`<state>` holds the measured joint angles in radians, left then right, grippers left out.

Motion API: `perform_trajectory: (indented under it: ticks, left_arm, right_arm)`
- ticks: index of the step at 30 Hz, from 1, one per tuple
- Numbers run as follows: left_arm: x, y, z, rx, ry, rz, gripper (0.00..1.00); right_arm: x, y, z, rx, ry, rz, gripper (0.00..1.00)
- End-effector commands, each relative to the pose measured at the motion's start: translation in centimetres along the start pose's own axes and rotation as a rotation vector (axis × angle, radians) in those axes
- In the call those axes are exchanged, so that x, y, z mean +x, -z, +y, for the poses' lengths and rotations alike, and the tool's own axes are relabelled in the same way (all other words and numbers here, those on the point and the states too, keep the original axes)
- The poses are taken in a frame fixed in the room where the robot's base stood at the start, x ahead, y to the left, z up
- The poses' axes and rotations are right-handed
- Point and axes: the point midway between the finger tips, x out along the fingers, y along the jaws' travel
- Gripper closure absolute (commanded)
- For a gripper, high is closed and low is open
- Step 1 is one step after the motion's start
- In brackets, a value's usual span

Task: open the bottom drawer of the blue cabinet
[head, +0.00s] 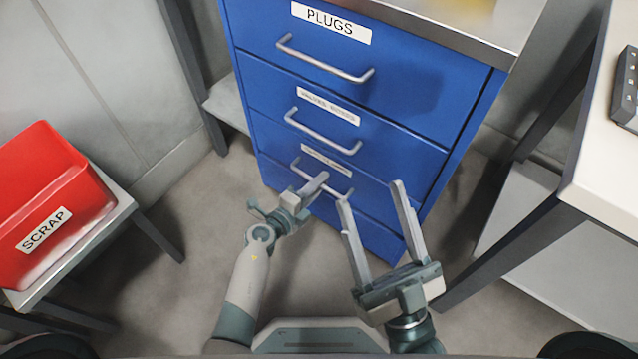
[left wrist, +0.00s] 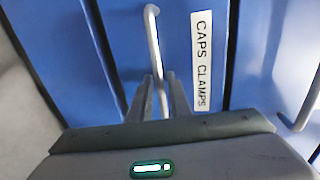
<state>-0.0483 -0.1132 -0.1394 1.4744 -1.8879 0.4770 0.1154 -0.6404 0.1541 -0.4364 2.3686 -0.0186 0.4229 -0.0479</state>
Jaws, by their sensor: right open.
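The blue cabinet (head: 420,100) stands ahead with its drawers closed. Its lowest labelled drawer, marked CAPS CLAMPS in the left wrist view (left wrist: 201,60), has a grey bar handle (head: 340,191). The handle also shows in the left wrist view (left wrist: 153,40). The fingers hide part of the bar. My right gripper (head: 372,192) is open and empty, in front of the cabinet's lower right part.
Above are drawers with a VALVE BODIES label (head: 328,106) and a PLUGS label (head: 331,22). A red SCRAP bin (head: 50,190) sits on a stand at left. A white-topped table (head: 610,150) stands at right. Bare floor (head: 190,250) lies in front of the cabinet.

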Motion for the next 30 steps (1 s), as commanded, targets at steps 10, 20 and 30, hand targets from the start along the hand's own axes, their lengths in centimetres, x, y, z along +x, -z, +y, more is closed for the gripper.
perform_trajectory:
  ticks: [10,20,30]
  left_arm:
    - [0.0,0.0,0.0,0.0,0.0,0.0,1.0]
    - [-0.8,0.0,0.2,-0.001,-0.002,0.0,1.0]
    - [-5.3,-0.1,1.0,0.0,-0.006,0.0,1.0]
  right_arm:
    - [0.0,0.0,0.0,0.0,0.0,-0.001,0.41]
    - [0.0,-0.1,-0.2,0.002,0.001,-0.019,0.41]
    - [-0.1,-4.9,1.1,0.005,-0.02,-0.281,0.41]
